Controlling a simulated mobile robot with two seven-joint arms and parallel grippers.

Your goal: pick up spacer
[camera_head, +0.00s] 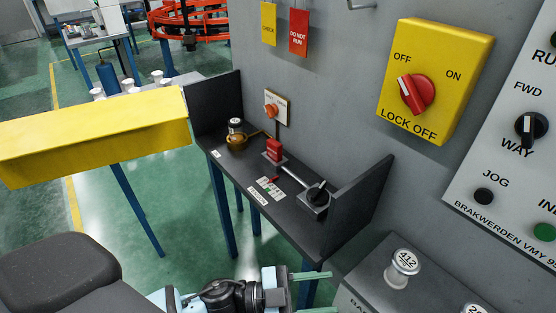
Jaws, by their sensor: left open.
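No thing in view is clearly marked as a spacer, so I cannot tell which one it is. A silver spool-shaped piece marked 412 (402,266) stands upright on a grey surface at the lower right. A second silver piece (474,308) is cut off by the bottom edge. A small silver round piece (235,126) with a dark label is at the far end of the dark shelf, by a brass piece (237,141). My left gripper (318,293) is at the bottom middle, open and empty, left of the 412 piece and apart from it. My right gripper is not in view.
The narrow dark shelf (285,205) with upright end plates holds a red block (274,150), a card and a black-handled switch (317,195). A yellow beam (95,135) crosses the left. A grey wall carries a yellow lock-off switch (436,80). Green floor is open below the beam.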

